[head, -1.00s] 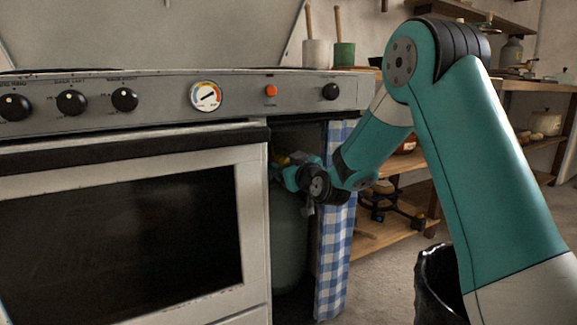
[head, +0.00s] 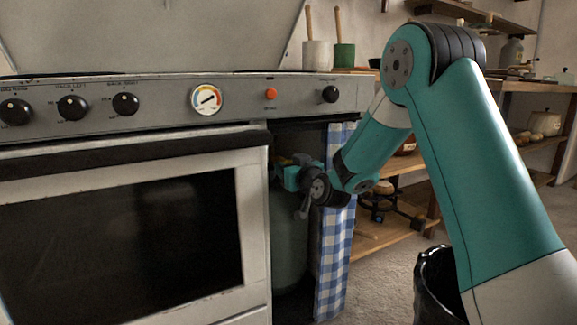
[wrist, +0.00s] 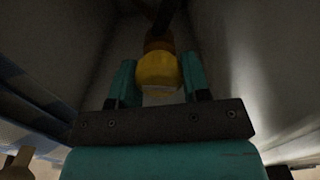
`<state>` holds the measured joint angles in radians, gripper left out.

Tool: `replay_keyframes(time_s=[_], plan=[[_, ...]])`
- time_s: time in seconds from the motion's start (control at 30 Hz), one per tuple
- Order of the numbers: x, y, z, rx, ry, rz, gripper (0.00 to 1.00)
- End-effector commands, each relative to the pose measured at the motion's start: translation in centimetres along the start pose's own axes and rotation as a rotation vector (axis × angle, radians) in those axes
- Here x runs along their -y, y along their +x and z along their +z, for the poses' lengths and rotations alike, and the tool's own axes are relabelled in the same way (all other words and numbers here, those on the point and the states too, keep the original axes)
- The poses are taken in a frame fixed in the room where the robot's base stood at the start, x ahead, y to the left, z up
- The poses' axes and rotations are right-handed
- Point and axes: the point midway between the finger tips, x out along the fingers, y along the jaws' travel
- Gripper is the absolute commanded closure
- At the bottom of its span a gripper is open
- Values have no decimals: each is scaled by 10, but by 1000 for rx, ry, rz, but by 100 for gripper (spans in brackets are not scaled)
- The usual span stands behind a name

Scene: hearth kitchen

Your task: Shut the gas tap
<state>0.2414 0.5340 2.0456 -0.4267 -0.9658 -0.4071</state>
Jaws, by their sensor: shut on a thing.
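The gas tap shows in the wrist view as a round yellow knob (wrist: 158,72) with a brownish fitting behind it. My gripper (wrist: 157,82) has one teal finger on each side of the knob and is shut on it. In the head view my gripper (head: 283,172) reaches into the dark recess at the right end of the stove. A grey-green gas cylinder (head: 290,240) stands in that recess below my gripper.
The white stove with its oven door (head: 252,220) borders the recess on the left. A blue checked curtain (head: 335,240) hangs at its right edge, close to my wrist. A black bin (head: 432,285) stands on the floor at right, near wooden shelves (head: 380,237).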

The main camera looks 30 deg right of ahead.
Motion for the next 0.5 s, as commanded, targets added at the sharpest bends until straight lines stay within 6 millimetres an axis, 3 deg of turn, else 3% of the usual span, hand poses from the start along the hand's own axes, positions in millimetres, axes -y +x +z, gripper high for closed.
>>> replay_keyframes(time_s=[0.5], plan=[[-2, 0, -1, 3, 487, 2, 80]])
